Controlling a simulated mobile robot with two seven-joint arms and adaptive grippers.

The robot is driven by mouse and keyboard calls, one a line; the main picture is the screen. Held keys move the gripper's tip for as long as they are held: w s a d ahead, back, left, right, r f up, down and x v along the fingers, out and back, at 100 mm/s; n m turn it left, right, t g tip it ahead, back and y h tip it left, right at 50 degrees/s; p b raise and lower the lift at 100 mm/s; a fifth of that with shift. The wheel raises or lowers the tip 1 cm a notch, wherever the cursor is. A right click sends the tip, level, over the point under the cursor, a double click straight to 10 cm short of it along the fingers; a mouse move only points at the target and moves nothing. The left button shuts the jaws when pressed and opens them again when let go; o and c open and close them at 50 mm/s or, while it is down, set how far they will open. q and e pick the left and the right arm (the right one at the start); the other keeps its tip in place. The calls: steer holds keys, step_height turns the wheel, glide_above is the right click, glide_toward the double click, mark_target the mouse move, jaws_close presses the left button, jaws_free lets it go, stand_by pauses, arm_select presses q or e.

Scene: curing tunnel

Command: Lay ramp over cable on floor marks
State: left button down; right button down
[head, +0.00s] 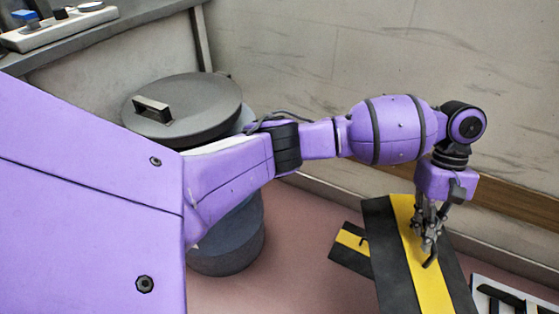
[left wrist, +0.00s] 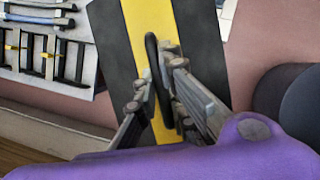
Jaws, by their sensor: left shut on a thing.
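The ramp (head: 374,220) is a long black board with a yellow stripe down its middle and a black loop handle. My left gripper (head: 429,240) is above it, shut on the handle. In the left wrist view the fingers (left wrist: 164,82) pinch the black handle (left wrist: 151,60) from both sides over the yellow stripe. I cannot tell how high the ramp is above the floor. A second, similar black and yellow piece (head: 350,238) with a small handle lies partly hidden behind the ramp. The cable and floor marks cannot be made out. My right gripper is not in view.
A grey lidded drum (head: 228,240) stands left of the ramp, under my left arm. A white panel with black parts (head: 492,286) is at the lower right. The wall (head: 400,45) runs behind. Bare reddish floor (head: 290,250) lies between drum and ramp.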

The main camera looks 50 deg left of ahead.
arm_select(q)
steer(key=s+a+r+m+y, duration=0.1)
steer(key=s+a+r+m, duration=0.3)
steer(key=s+r, duration=0.3)
steer(key=s+a+r+m+g+y+p, duration=0.1)
steer(key=s+a+r+m, duration=0.3)
steer(key=s, duration=0.5)
step_height(320, 180, up, 3)
steer(key=shift+f+m+y, duration=0.1)
steer(key=shift+m+y, duration=0.6)
